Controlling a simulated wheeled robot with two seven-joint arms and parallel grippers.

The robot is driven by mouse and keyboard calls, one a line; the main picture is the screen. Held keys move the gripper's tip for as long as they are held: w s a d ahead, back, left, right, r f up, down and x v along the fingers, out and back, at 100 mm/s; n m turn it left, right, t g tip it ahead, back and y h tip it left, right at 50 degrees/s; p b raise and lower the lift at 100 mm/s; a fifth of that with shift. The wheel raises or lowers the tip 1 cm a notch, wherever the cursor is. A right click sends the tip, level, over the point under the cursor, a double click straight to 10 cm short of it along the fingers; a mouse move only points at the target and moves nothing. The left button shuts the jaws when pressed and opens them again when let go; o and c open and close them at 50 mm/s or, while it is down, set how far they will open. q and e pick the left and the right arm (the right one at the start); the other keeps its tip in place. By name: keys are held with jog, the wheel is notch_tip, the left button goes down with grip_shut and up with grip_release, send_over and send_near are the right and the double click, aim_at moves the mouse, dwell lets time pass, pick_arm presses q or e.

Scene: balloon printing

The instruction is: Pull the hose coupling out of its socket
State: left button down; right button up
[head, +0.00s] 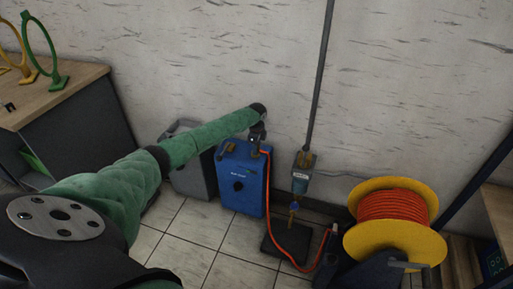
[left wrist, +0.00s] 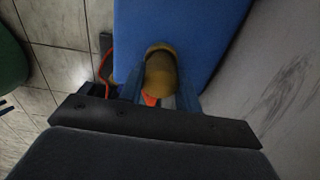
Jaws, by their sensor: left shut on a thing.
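My left gripper (head: 257,141) is at the top of a blue box-shaped unit (head: 241,182) by the wall. In the left wrist view, its two fingers (left wrist: 160,92) are shut on a brass-coloured round hose coupling (left wrist: 160,72) against the blue surface (left wrist: 205,25). An orange hose (head: 269,195) runs from beside the gripper down to the floor; a bit of orange also shows below the coupling (left wrist: 150,100). The gripper partly hides the coupling in the head view. The socket is hidden, so I cannot tell how deep the coupling sits. My right gripper is not in view.
A yellow reel (head: 425,245) wound with orange hose stands right. A grey pipe (head: 319,75) comes down the wall to a fitting (head: 301,180). A dark plate (head: 286,245) lies on the tiled floor. A grey unit (head: 190,180) is left of the blue box.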

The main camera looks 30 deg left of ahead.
pick_arm(q)
jog(key=shift+r+p, duration=0.3)
jog(key=shift+r, duration=0.3)
jog(key=shift+r, duration=0.1)
jog(key=shift+r+p, duration=0.3)
jog(key=shift+p, duration=0.05)
jog(key=shift+r+p, duration=1.7)
jog(key=shift+r, duration=0.25)
